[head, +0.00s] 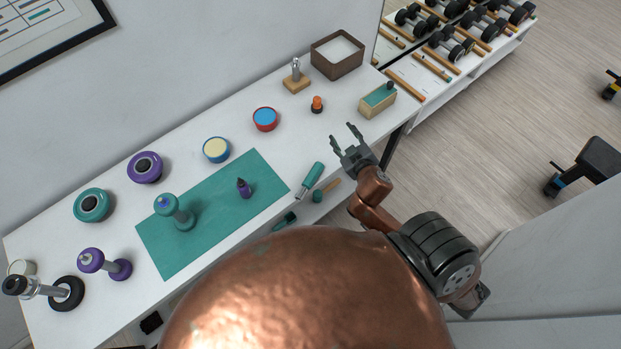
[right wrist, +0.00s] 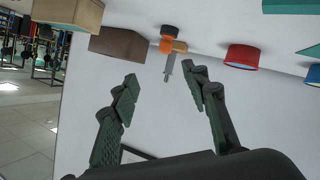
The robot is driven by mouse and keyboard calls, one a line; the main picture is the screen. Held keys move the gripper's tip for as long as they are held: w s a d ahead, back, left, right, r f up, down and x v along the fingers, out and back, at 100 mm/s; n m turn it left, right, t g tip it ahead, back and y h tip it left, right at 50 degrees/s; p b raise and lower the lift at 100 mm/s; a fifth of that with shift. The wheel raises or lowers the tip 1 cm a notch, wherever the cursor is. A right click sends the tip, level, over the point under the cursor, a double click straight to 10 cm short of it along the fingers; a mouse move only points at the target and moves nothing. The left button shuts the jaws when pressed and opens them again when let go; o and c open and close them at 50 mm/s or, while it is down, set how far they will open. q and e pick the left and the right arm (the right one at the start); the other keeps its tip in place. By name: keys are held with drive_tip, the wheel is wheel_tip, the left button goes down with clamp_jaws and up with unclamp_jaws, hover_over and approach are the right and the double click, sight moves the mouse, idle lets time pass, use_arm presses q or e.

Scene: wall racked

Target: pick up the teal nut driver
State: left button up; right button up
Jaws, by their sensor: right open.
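The teal nut driver (head: 311,178) lies on the white table, right of the teal mat. Its thick teal handle points up and right, and its silver shaft points down and left. My right gripper (head: 342,138) is open and empty, up and right of the nut driver and apart from it. In the right wrist view my open right gripper (right wrist: 163,80) has nothing between its fingers, and the nut driver does not show. My left gripper is not in view.
A teal-handled brush (head: 321,195) lies close beside the nut driver. A teal-topped wooden block (head: 378,99), an orange-topped piece (head: 317,104) and a brown tray (head: 337,66) stand farther back. The teal mat (head: 213,238) holds a teal dumbbell (head: 173,211) and a purple piece (head: 244,188).

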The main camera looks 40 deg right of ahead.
drive_tip(key=w+a+r+n+t+y, duration=0.3)
drive_tip(key=a+r+n, duration=0.1)
drive_tip(key=a+r, duration=0.15)
drive_tip(key=w+a+r+n+t+y, duration=0.2)
drive_tip(key=w+a+r+n+y, duration=0.15)
drive_tip(key=r, duration=0.35)
drive_tip(key=n+g+y, duration=0.5)
drive_tip(key=n+g, duration=1)
hover_over(303, 194)
drive_tip(key=s+d, duration=0.2)
drive_tip(key=d, duration=0.2)
wheel_tip(303, 194, down, 17)
drive_tip(key=x, duration=0.6)
drive_tip(key=shift+w+f, duration=0.2)
drive_tip(key=shift+f, duration=0.15)
drive_tip(key=shift+w+a+f, duration=0.1)
drive_tip(key=shift+a+f, duration=0.25)
drive_tip(key=shift+f, duration=0.1)
drive_tip(key=shift+c, duration=0.4)
